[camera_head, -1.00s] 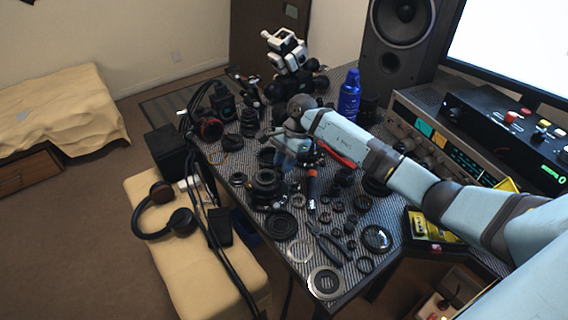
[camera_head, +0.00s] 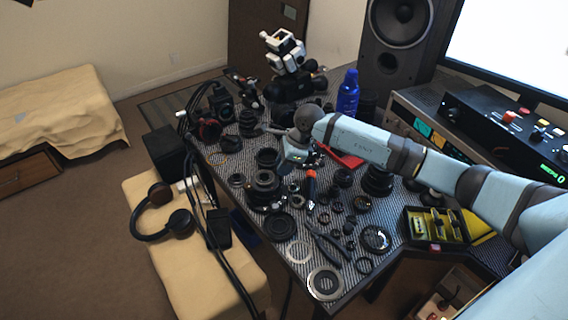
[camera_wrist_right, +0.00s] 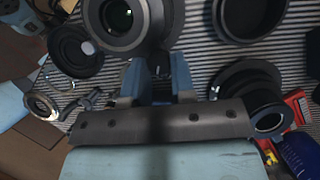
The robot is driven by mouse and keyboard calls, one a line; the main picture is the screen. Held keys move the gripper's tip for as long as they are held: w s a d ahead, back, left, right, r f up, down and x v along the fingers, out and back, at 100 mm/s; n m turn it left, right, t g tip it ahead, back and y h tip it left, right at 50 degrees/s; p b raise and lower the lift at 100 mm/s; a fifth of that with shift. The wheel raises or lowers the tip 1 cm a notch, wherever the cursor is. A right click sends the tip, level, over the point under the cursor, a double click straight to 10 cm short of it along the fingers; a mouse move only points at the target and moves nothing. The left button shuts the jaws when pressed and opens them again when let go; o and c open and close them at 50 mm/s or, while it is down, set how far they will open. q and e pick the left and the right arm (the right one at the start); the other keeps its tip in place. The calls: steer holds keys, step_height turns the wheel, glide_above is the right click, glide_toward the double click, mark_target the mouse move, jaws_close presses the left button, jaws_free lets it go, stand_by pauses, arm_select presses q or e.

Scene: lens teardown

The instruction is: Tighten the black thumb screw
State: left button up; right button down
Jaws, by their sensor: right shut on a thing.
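My right gripper (camera_head: 292,158) points down over the crowded striped table in the head view. In the right wrist view its two fingers (camera_wrist_right: 158,82) are closed around a small dark part, which looks like the black thumb screw (camera_wrist_right: 160,70). The fingers hide most of it, and its thread and seat cannot be seen. A large round lens part (camera_wrist_right: 120,22) lies just beyond the fingertips, up and left in that view. My left gripper is not in view.
Lens rings and barrels crowd the striped table (camera_head: 300,252). Pliers (camera_head: 325,240) lie towards its front. A blue bottle (camera_head: 348,95) and a speaker (camera_head: 398,45) stand behind my right arm. A black tray with yellow (camera_head: 437,246) is at the right.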

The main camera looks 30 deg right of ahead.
stand_by(0.3)
steer(key=c, duration=0.9)
jaws_free()
steer(key=shift+c, duration=0.2)
steer(key=v, duration=1.3)
steer(key=shift+s+r, duration=0.2)
steer(key=shift+r, duration=0.2)
